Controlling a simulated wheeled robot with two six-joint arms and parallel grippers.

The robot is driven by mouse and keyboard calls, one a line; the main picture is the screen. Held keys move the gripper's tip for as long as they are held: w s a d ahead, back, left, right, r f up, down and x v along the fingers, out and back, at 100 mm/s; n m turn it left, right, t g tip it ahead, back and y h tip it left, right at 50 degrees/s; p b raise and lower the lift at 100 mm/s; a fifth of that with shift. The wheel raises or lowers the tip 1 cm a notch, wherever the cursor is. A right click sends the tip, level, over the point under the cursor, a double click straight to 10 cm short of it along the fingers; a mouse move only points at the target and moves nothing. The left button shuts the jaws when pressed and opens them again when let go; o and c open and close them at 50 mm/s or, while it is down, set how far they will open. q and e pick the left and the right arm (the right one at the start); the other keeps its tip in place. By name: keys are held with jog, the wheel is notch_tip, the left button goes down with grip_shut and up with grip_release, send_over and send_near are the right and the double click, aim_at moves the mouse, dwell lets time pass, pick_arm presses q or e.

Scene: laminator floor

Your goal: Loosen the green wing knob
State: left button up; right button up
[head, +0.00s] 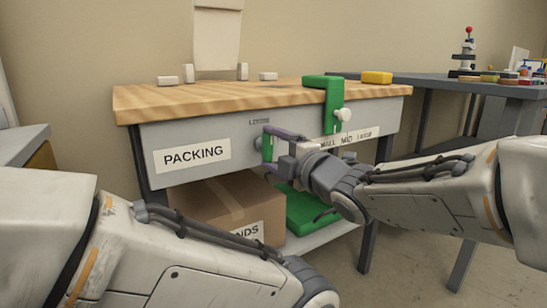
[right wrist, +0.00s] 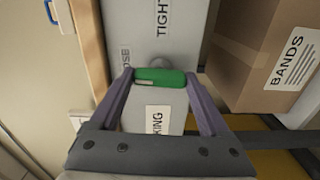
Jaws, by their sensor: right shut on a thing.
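The green wing knob (head: 267,148) is on the grey front panel (head: 200,135) of the packing bench, just under a small label that seems to read LOOSE. My right gripper (head: 272,152) reaches it from the right and front, with its purple fingers around it. In the right wrist view the green wing (right wrist: 160,77) lies across between the two fingertips, which are shut on its ends. A grey round hub shows behind the wing. Of my left arm only links show at the lower left; its gripper is out of view.
A green clamp (head: 325,92) with a white knob hangs over the bench's right front edge. A cardboard box (head: 225,205) and a green case (head: 305,212) sit on the shelf below. A yellow block (head: 377,77) and small white blocks lie on the wooden top (head: 220,97).

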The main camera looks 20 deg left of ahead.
jog(key=shift+n, duration=0.4)
jog(key=o, duration=1.2)
jog(key=p+v, duration=0.3)
jog(key=v, duration=0.7)
jog(key=shift+s+d, duration=0.15)
jog(key=shift+d, duration=0.1)
